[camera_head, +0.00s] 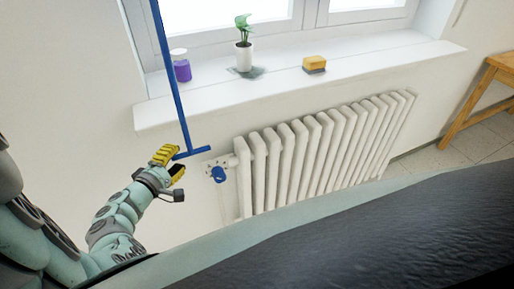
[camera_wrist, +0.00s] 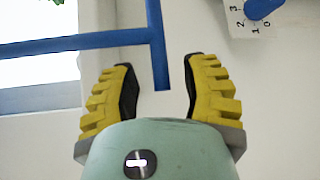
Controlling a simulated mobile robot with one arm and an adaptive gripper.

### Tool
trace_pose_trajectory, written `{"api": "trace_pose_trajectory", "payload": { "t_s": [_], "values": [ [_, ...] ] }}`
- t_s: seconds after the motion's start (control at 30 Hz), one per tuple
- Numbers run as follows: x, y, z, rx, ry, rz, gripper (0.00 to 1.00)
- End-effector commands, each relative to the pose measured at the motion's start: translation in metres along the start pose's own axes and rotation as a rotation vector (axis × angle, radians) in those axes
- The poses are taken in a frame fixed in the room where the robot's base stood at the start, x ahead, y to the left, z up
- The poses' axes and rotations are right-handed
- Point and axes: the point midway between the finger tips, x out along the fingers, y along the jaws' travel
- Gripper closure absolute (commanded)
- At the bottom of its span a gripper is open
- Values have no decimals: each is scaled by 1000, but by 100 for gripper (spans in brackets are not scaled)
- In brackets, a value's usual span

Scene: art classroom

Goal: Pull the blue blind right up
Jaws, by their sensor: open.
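A long blue rod (camera_head: 173,80) hangs down in front of the window sill and ends in a blue T-shaped crossbar (camera_head: 198,151). The blind itself is out of view. My gripper (camera_head: 172,163) is at the left end of the crossbar, with its yellow fingers open. In the wrist view, one end of the crossbar (camera_wrist: 160,75) reaches in between the open fingers of my gripper (camera_wrist: 160,64), with a visible gap on both sides. The rod (camera_wrist: 80,43) leads off to the left there.
A white radiator (camera_head: 300,155) stands under the sill, with a blue valve knob (camera_head: 219,174) close right of the crossbar. The sill (camera_head: 350,68) bears a purple jar (camera_head: 182,70), a potted plant (camera_head: 244,57) and a sponge (camera_head: 314,64).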

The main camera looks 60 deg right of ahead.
Motion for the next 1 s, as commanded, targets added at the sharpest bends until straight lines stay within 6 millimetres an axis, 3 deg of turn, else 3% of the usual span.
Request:
{"api": "trace_pose_trajectory", "payload": {
  "t_s": [0.2,0.53,0.57,1.0],
  "values": [
    [14,-1,2,2,-3,-3,54],
    [16,-1,2,1,-3,-3,54],
    [16,-1,2,1,-3,-3,50],
    [15,-1,1,1,-1,-3,96]
  ]
}}
